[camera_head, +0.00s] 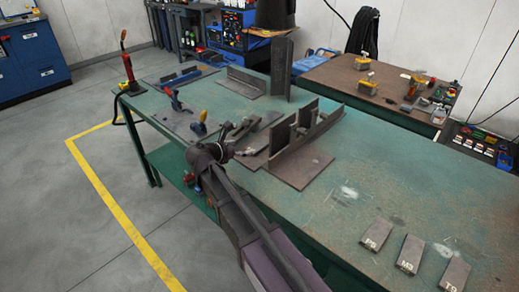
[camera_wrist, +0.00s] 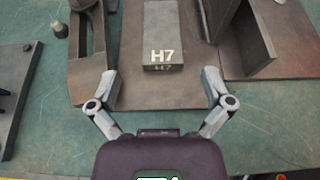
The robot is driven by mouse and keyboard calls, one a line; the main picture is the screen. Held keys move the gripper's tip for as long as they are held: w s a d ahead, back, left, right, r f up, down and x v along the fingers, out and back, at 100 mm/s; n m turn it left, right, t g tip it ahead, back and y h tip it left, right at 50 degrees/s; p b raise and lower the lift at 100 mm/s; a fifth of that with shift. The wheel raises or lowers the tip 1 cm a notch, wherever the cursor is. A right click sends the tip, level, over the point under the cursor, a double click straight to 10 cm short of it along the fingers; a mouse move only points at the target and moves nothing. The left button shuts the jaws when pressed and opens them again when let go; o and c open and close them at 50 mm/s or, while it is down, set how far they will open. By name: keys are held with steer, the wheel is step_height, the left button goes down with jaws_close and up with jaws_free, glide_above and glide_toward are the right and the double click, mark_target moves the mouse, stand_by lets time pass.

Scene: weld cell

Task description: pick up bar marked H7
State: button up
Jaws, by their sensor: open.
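The bar marked H7 (camera_wrist: 164,24) is a grey block with white lettering in the upper middle of the wrist view. It lies on a brown steel plate (camera_wrist: 130,92), and the marking also shows on its near end. My gripper (camera_wrist: 160,82) is open and empty, with one finger to each side of the bar's line. The bar's near end lies just beyond the fingertips, apart from them. In the head view my gripper (camera_head: 222,152) is over the green table's near edge; I cannot make out the H7 bar there.
An upright plate fixture (camera_wrist: 245,35) stands right of the bar, and a dark metal part (camera_wrist: 92,45) stands close on its left. Three other marked bars (camera_head: 409,252) lie at the green table's (camera_head: 330,212) right end. Clear tabletop lies between them and the fixture.

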mark_target(261, 143)
steer(key=shift+b+x, duration=0.45)
steer(key=shift+x, duration=1.35)
steer(key=shift+f, duration=0.1)
steer(key=shift+b+x, duration=1)
steer(key=shift+x, duration=1.55)
steer(key=shift+s+d, duration=0.1)
steer(key=shift+d, duration=0.05)
steer(key=c, duration=1.3)
steer(key=shift+o, duration=0.2)
steer(key=shift+r, duration=0.25)
